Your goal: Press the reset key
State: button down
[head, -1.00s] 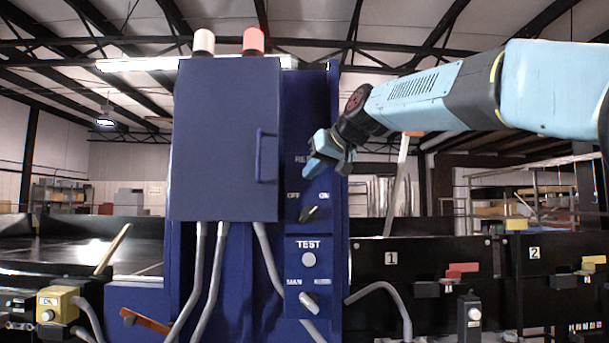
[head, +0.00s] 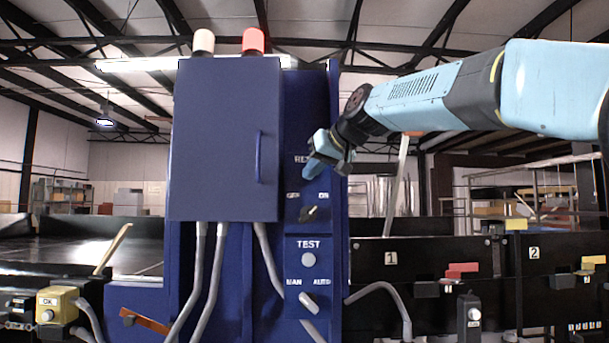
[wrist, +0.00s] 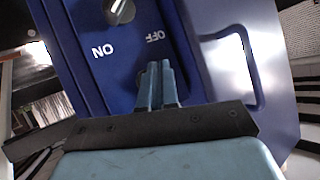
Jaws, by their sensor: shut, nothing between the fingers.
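The reset key is hidden behind my gripper in the head view; only the start of its label (head: 301,159) shows on the blue control panel (head: 318,235). My gripper (head: 311,171) is shut and empty, with its fingers pointing at the panel just below that label. In the wrist view the closed fingertips (wrist: 157,72) lie over the panel face, beyond the OFF and ON lettering. A small grey edge shows beside the fingertips, perhaps the key's rim. Whether the fingertips touch the key I cannot tell.
Below the gripper are a black OFF/ON knob (head: 309,213), a white TEST button (head: 309,260) and a MAN/AUTO knob (head: 309,302). A blue cabinet (head: 222,140) with a handle juts out left of the gripper. A yellow OK button box (head: 57,304) stands at lower left.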

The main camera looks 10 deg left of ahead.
jog(key=shift+w, duration=0.15)
dwell(0.6)
jog(key=shift+w+a+r, duration=0.1)
jog(key=shift+w, duration=0.3)
jog(key=shift+w+a, duration=0.1)
jog(key=shift+w, duration=0.35)
dwell(0.8)
jog(key=shift+s, duration=0.15)
jog(key=shift+s+d, duration=0.2)
jog(key=shift+s, duration=0.55)
jog(key=s, duration=0.2)
jog(key=s+d, duration=0.1)
jog(key=s, duration=0.2)
jog(key=shift+d, duration=0.1)
dwell(0.5)
jog(key=shift+w+d, duration=0.1)
dwell(0.6)
